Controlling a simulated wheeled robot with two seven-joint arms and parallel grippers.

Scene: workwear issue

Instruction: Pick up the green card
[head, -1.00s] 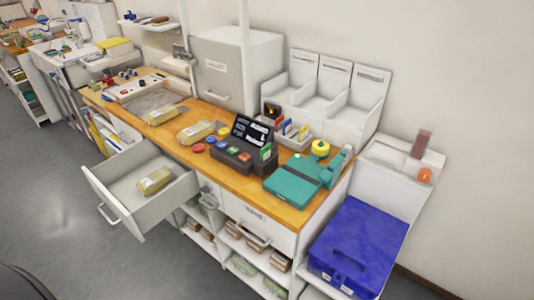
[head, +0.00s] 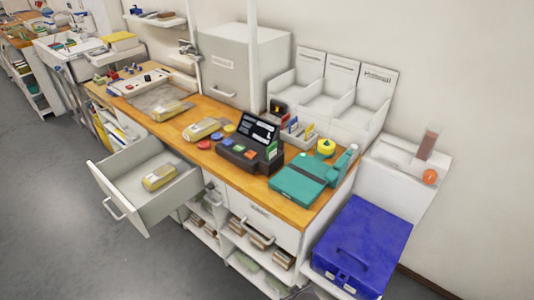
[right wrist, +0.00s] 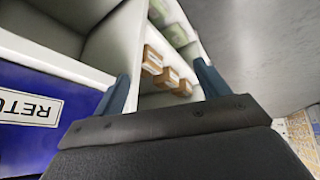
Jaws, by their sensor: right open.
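A small green card (head: 272,150) stands upright at the right end of the dark terminal (head: 240,158) on the wooden counter in the head view. I cannot tell whether it sits in a slot or leans there. My right gripper (right wrist: 162,85) shows in the right wrist view, open with nothing between its fingers. Beyond the fingers are white shelves with small brown-and-white boxes (right wrist: 168,72), and a blue surface marked "RETU" is at the left. The green card is not seen in that view. My left gripper is not in view.
A teal device (head: 300,180) stands right of the terminal, and a small card rack (head: 299,133) stands behind it. An open drawer (head: 140,205) juts out at the front left. A blue lidded box (head: 362,240) stands low at the right. Grey floor lies in front.

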